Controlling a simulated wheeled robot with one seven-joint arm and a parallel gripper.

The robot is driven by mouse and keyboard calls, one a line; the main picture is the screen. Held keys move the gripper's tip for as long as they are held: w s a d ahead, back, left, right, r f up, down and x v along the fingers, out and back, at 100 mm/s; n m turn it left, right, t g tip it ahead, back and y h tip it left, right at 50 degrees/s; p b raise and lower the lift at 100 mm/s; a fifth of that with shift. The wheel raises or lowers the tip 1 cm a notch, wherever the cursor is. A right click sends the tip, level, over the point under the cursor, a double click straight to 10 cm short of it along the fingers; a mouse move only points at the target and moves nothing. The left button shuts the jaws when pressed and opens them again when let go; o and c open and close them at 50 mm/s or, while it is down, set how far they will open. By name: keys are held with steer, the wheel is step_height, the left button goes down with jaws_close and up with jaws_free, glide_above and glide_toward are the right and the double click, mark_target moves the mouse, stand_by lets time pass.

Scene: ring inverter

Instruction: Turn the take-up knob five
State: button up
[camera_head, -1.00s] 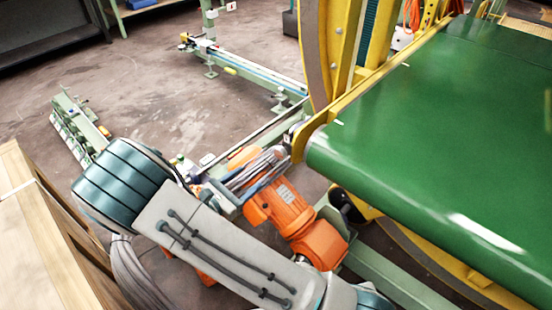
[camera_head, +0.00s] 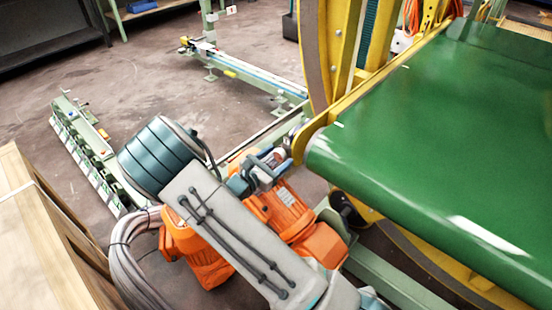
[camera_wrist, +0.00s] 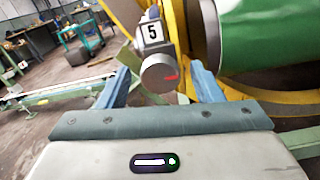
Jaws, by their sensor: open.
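The take-up knob (camera_wrist: 159,73) shows in the wrist view as a round grey knob with a red mark on its face. A plate with the number 5 (camera_wrist: 152,32) sits just above it. My gripper (camera_wrist: 162,82) is open, with one blue finger on each side of the knob. I cannot tell whether either finger touches it. In the head view my gripper (camera_head: 266,165) is beside the near corner of the green belt, and the knob there is largely hidden by it.
The green conveyor belt (camera_head: 440,150) and its yellow frame (camera_head: 345,105) stand close on the right. Orange motors (camera_head: 295,225) lie below my arm. A wooden crate (camera_head: 30,230) is at left. A green rail (camera_head: 245,70) runs behind, with open floor (camera_head: 130,80) around it.

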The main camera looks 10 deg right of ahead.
steer(key=c, duration=1)
